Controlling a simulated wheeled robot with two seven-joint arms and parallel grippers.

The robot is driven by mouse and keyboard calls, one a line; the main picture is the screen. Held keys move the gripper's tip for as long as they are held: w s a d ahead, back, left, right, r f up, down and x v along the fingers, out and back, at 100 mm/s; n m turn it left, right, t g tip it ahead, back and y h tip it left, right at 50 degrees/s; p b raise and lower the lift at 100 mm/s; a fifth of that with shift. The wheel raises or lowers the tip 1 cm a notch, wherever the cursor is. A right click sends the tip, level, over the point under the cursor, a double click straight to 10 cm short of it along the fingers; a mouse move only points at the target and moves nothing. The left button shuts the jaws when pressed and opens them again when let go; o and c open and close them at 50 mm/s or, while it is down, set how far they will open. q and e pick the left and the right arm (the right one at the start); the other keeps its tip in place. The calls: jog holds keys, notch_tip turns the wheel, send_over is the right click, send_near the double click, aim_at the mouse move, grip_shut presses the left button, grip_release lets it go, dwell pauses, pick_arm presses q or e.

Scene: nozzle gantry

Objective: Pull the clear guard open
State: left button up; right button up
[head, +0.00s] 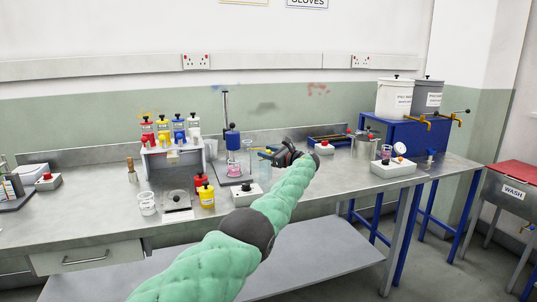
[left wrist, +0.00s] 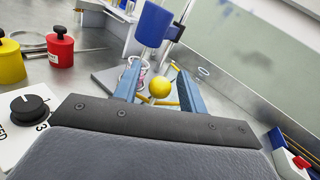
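The nozzle gantry, with a blue head (head: 232,139) on an upright post, stands on the bench left of my left gripper (head: 264,155). The blue head also shows in the left wrist view (left wrist: 154,24). A clear vessel with pink contents (head: 234,170) is below it. In the left wrist view my left gripper (left wrist: 160,72) has its two blue fingers apart. A yellow ball knob (left wrist: 159,88) shows between them, with gaps on both sides. Thin yellow bars are near the knob. The clear guard's panel is hard to make out. My right gripper is not in view.
A white box with a black dial (left wrist: 25,105) is close at left, near red (left wrist: 60,48) and yellow (left wrist: 9,60) bottles. A rack of coloured bottles (head: 172,130) stands farther left. A steel pot (head: 364,146) and a white box with a red button (head: 324,147) are at right.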

pick_arm(q)
jog(key=shift+d+f, duration=0.1)
jog(key=shift+d, duration=0.05)
jog(key=shift+s+d, duration=0.35)
jog(key=shift+d, duration=0.1)
jog(key=v, duration=0.6)
jog(key=shift+s+p, duration=0.2)
jog(key=shift+p, duration=0.15)
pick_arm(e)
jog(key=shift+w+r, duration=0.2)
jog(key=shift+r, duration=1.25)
pick_arm(q)
jog(key=shift+d, duration=0.2)
